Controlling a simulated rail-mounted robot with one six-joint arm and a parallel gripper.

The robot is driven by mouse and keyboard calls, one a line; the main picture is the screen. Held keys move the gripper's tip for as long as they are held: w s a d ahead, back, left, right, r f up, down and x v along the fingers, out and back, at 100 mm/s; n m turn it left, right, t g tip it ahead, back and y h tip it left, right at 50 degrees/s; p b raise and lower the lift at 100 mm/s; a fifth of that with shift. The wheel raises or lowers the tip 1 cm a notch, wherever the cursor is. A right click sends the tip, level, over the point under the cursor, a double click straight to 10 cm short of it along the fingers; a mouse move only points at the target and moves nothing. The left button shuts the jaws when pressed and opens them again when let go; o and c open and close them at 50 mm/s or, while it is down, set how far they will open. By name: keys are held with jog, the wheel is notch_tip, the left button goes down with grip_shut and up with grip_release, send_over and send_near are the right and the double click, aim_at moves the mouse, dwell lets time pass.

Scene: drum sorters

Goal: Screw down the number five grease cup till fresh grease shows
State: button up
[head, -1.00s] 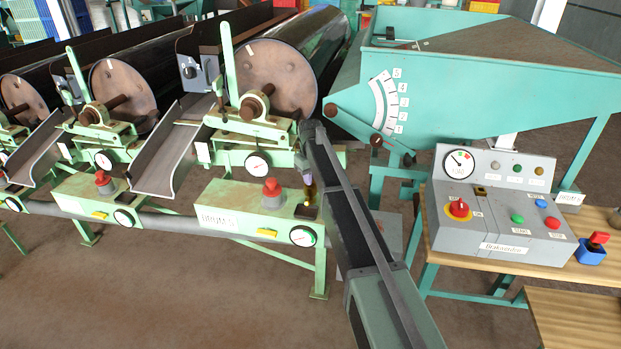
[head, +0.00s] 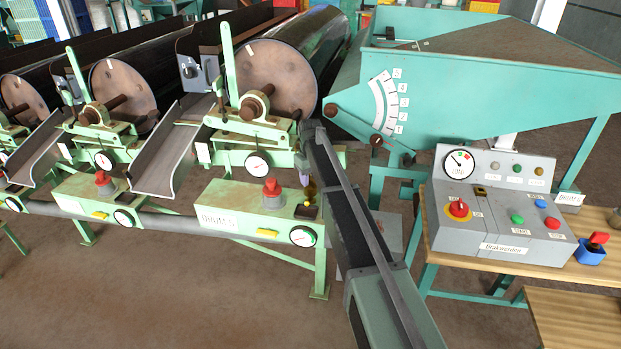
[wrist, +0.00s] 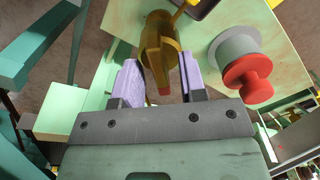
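A brass-yellow piece (wrist: 160,42) that looks like the grease cup stands at the end of the pale green box, with a small red tip on its near side. I cannot read a number on it. My gripper (wrist: 161,80) is open, with its purple-padded fingers on either side of the brass piece. I cannot tell whether either pad touches it. In the head view my gripper (head: 305,177) is just above the right end of the green box (head: 232,205), partly hidden by my arm. The brass piece (head: 310,192) is small there, and no grease can be made out.
A red knob on a grey base (wrist: 246,75) stands close right of my gripper; it also shows in the head view (head: 272,188). A gauge (head: 303,236) is on the box front. A drum (head: 282,75) is behind; a control panel (head: 497,210) stands right.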

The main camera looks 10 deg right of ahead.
aim_at(310, 178)
notch_tip(310, 178, up, 11)
jog(key=p, duration=1)
jog(key=shift+f, duration=0.15)
jog(key=s+m, duration=0.4)
jog(key=s, duration=3.4)
jog(key=shift+s, duration=0.3)
jog(key=shift+d, duration=0.1)
